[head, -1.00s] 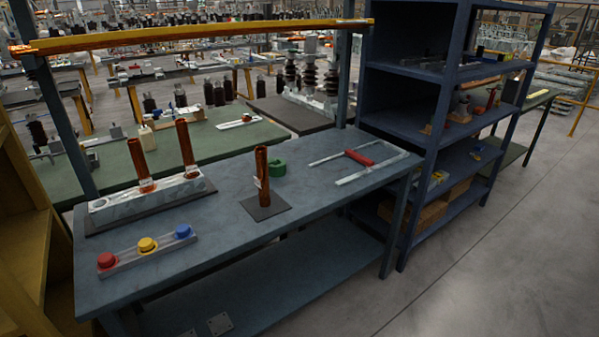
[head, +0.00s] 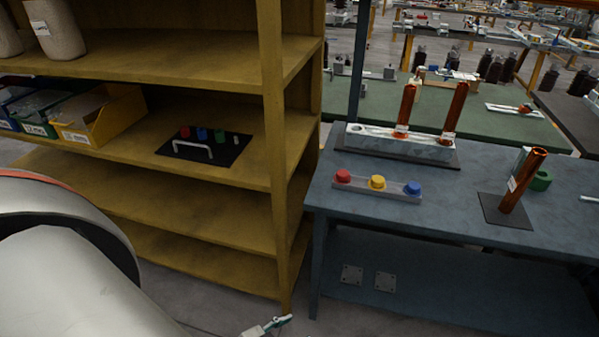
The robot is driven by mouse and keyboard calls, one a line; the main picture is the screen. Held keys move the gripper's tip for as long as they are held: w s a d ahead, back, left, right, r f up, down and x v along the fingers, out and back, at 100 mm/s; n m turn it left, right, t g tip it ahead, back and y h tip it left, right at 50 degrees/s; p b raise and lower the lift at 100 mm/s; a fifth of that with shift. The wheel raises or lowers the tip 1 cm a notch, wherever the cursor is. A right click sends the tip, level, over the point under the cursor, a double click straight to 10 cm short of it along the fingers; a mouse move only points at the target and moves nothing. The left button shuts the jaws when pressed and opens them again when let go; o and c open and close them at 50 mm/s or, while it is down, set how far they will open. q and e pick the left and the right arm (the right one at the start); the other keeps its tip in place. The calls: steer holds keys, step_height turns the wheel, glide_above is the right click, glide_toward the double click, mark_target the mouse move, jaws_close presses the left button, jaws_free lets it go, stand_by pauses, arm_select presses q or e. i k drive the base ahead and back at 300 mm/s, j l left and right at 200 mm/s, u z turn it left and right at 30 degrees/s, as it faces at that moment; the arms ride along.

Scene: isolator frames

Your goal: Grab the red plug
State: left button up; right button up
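Two small red pieces show, and I cannot tell for sure which is the red plug. One red piece (head: 185,132) stands on a black mat (head: 222,160) on the yellow shelf, beside a blue piece (head: 202,134), a green piece (head: 219,136) and a small pale one. A white handle (head: 192,150) is in front of them. The other is a round red cap (head: 343,177) at the left end of a grey strip (head: 358,190) on the blue table, beside a yellow cap (head: 377,183) and a blue cap (head: 412,188). Neither gripper shows clearly.
The yellow shelf unit (head: 273,150) has an upright post near the table's left edge. Open bins, one a yellow bin (head: 118,112), stand left of the mat. Orange tubes and a pale block (head: 425,148) stand on the table. My white arm covers the lower left.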

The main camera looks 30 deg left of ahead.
mark_target(342, 175)
steer(key=u, duration=0.7)
